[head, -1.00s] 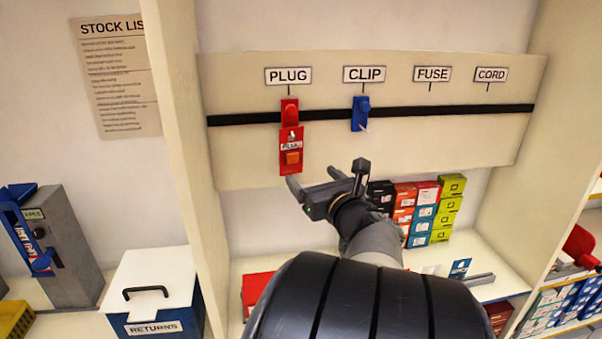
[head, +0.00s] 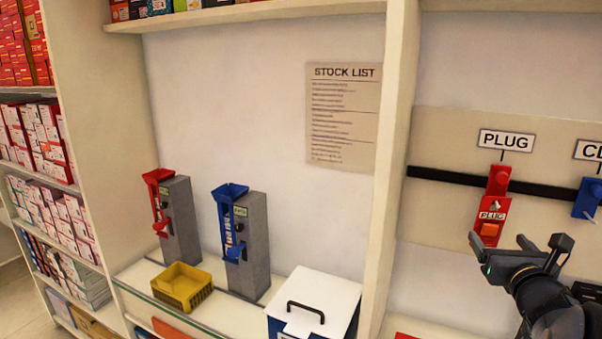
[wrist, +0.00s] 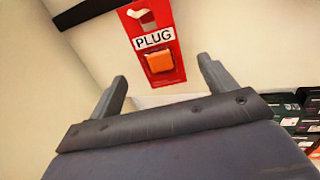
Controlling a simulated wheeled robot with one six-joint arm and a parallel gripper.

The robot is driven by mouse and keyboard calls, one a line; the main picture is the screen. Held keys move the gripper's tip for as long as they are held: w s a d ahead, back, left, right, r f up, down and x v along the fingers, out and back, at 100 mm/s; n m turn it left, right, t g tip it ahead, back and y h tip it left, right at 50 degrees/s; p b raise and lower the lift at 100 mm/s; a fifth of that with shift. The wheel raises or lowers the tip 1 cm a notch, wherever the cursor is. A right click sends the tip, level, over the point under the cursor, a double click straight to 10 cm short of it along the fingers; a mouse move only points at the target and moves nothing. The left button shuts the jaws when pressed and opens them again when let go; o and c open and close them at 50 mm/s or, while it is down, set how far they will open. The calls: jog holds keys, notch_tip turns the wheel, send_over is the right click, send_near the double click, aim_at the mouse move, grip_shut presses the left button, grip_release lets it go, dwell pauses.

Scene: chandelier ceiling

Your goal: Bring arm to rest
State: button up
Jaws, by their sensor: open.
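My gripper (head: 516,242) is at the right of the head view, with its two fingers spread and nothing between them. In the wrist view my gripper (wrist: 162,88) shows both fingers apart, below a red PLUG pack (wrist: 160,45) with an orange plug on it. The red PLUG pack (head: 491,218) hangs from a red holder (head: 498,179) on the black rail, under the PLUG label (head: 506,141). The gripper is apart from the pack, below it in the picture. The rest of my arm is cut off at the right edge.
A blue holder (head: 588,198) is on the rail at the right edge. A white-lidded bin (head: 318,290), a yellow tray (head: 182,286) and two grey dispensers, one red-fronted (head: 180,222) and one blue-fronted (head: 246,245), stand on the counter. An upright post (head: 388,170) divides the bays.

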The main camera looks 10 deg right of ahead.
aim_at(491, 230)
jog(key=x, duration=0.4)
jog(key=shift+p, duration=0.3)
jog(key=shift+r, duration=0.15)
jog(key=shift+s+a+r+p, duration=0.1)
jog(key=shift+s+p, duration=0.05)
jog(key=shift+p, duration=0.25)
